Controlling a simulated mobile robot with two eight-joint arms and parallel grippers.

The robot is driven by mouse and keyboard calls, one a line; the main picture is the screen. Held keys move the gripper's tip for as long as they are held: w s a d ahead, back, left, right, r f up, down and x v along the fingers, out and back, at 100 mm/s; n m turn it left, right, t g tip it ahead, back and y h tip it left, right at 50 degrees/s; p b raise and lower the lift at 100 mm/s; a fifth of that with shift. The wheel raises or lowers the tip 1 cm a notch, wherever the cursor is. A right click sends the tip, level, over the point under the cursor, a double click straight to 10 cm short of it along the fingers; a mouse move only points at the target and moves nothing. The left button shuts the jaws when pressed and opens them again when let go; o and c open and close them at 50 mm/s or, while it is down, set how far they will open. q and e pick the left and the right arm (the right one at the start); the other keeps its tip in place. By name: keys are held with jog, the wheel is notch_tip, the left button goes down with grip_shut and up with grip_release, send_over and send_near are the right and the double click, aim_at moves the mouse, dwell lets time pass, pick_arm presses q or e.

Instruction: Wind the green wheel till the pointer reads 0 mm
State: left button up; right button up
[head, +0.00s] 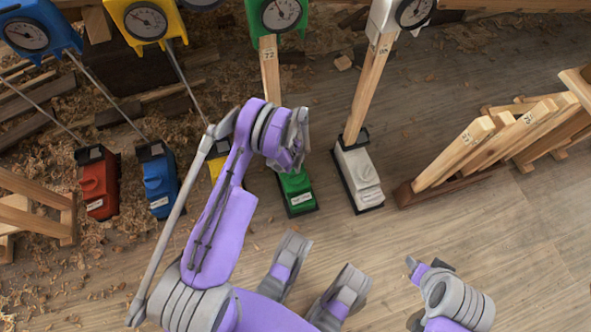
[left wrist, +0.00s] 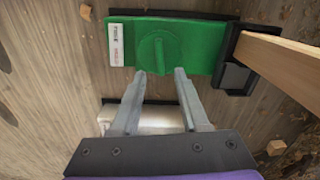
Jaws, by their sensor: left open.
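The green box (head: 297,192) stands on the floor at the foot of a wooden strut, partly behind my left gripper (head: 297,160) in the head view. In the left wrist view the box body (left wrist: 205,38) shows from above, with the round green wheel (left wrist: 157,52) and its raised bar on top. My left gripper (left wrist: 159,74) is open, its two fingertips near the wheel's near edge, with nothing between them. I cannot tell if they touch it. A green-cased dial (head: 278,15) is at the strut's top; its pointer is too small to read.
A white box (head: 357,175) stands right of the green one, with a wooden strut (head: 370,85) up to a white dial. Red (head: 97,182) and blue (head: 158,178) boxes stand left. Wooden frames (head: 510,130) are at the right. The lower right floor is open.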

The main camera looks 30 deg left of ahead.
aim_at(295, 176)
pick_arm(q)
notch_tip(295, 176, down, 7)
jog(key=shift+f+b, duration=0.1)
jog(key=shift+b, duration=0.65)
grip_shut()
